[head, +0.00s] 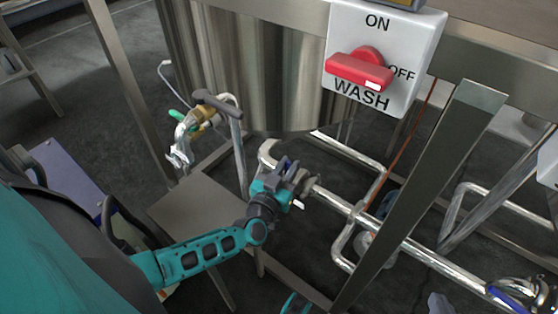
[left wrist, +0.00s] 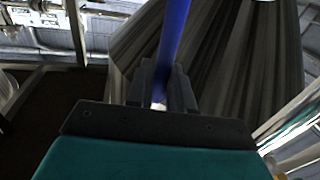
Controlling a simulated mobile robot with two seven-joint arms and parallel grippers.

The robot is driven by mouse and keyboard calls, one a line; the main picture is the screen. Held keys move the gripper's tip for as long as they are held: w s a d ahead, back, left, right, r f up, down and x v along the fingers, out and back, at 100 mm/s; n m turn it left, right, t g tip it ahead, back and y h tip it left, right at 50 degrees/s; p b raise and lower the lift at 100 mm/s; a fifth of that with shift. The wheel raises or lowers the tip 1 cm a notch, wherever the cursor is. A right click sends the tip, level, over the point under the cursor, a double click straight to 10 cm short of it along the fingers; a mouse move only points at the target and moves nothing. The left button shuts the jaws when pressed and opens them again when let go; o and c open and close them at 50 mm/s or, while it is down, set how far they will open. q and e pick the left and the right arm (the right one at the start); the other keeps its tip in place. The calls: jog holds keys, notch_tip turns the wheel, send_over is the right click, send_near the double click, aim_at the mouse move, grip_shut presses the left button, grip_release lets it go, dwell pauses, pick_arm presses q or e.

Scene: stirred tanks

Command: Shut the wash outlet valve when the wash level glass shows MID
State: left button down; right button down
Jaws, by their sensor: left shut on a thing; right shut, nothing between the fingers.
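My left gripper (head: 290,178) is at the pipework below the steel tank, at the middle of the head view. It is shut on a blue valve lever (head: 284,162), mostly hidden by the fingers. In the left wrist view the blue lever (left wrist: 173,45) rises between the closed fingers (left wrist: 160,88), with the steel tank behind it. I cannot read a wash level glass in either view. My right gripper's fingers are not in view.
A white plate marked WASH (head: 385,55) carries a red switch (head: 358,70), its white mark toward OFF. A steel post (head: 425,190) crosses in front of the pipes. A brown-and-green valve fitting (head: 198,118) stands left of the tank. Another blue lever (head: 508,300) is at lower right.

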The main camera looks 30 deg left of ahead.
pick_arm(q)
jog(key=shift+d+f, duration=0.1)
jog(key=shift+d, duration=0.1)
pick_arm(e)
jog(key=shift+s+a+f, duration=0.1)
jog(key=shift+a+f, duration=0.1)
jog(key=shift+a, duration=0.1)
jog(key=shift+d, duration=0.1)
pick_arm(q)
jog(key=c, duration=1.1)
grip_release()
jog(key=shift+c, duration=0.2)
jog(key=shift+s, duration=0.15)
pick_arm(e)
jog(key=shift+s+r, duration=0.1)
jog(key=shift+s, duration=0.05)
